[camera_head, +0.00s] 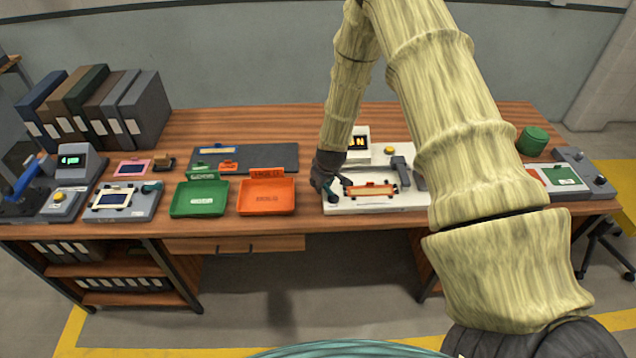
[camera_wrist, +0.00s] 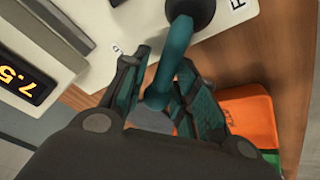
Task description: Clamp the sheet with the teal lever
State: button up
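The teal lever (camera_wrist: 175,55) runs between the fingers of my gripper (camera_wrist: 162,62) in the wrist view, with its dark round base at the top. A light gap shows beside the left finger; whether the right finger touches the lever cannot be told. In the head view my gripper (camera_head: 326,188) is at the left end of a white machine (camera_head: 400,205), over the lever's dark base (camera_head: 333,198). A tan sheet-like piece with orange parts (camera_head: 372,191) lies on the machine, right of my gripper. Its exact seating is too small to tell.
Orange (camera_head: 267,197) and green (camera_head: 199,199) trays lie left of the machine. A dark mat (camera_head: 265,157) is behind them. A grey device (camera_head: 130,205) with another teal lever (camera_head: 152,187) stands further left. My arm hides part of the machine's right side.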

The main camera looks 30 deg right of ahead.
jog(key=shift+o, duration=0.8)
jog(key=shift+r, duration=0.1)
jog(key=v, duration=1.2)
